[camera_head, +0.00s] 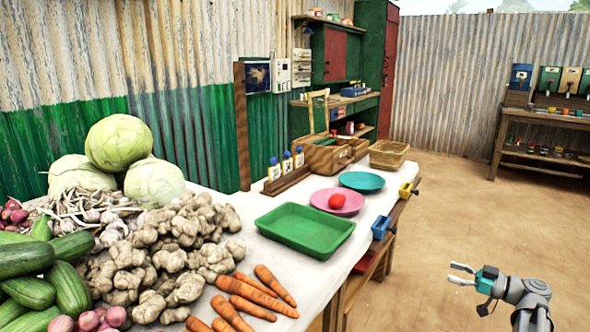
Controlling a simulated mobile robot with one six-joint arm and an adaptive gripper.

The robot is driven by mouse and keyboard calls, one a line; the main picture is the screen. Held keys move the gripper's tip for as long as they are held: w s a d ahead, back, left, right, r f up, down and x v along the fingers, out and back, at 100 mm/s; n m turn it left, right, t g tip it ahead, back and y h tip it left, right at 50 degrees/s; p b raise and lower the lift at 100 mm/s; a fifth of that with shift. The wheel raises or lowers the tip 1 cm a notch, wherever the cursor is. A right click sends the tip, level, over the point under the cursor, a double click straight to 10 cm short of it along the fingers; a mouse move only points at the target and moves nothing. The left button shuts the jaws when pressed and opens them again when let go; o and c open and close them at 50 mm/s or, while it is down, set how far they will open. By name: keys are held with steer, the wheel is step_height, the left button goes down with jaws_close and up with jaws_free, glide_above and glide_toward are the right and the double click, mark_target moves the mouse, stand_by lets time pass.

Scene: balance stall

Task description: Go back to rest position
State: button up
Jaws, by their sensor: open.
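My gripper (461,273) is at the lower right, in the air over the sandy ground, to the right of the stall table. Its two fingers point left and stand apart, with nothing between them. The rest of my arm runs down to the bottom edge of the view. The gripper is clear of the table and of everything on it.
The table (262,265) holds a green tray (305,229), a pink plate (350,204) with a red item (337,201), a teal plate (362,181), a basket (389,154) and heaped vegetables. Blue (382,228) and yellow (406,190) blocks sit at its edge. Open ground lies right.

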steer(key=s+a+f+m+g+h+p, duration=0.1)
steer(key=a+f+m+g+h, duration=0.15)
steer(key=a+f, duration=0.4)
steer(key=s+a+f+m+g+h, duration=0.1)
steer(key=a+f+m+g+h, duration=0.2)
steer(key=a, duration=0.7)
steer(key=s+a+f+m+g+h+p, duration=0.1)
steer(key=s+a+f+m+g+h, duration=0.3)
steer(key=s+a+f+m+h, duration=0.4)
step_height(320, 180, up, 39)
steer(key=a+n+h+p, duration=0.1)
steer(key=a+n+p, duration=0.1)
steer(key=p, duration=3.6)
steer(key=shift+s, duration=0.35)
steer(key=shift+h, duration=0.25)
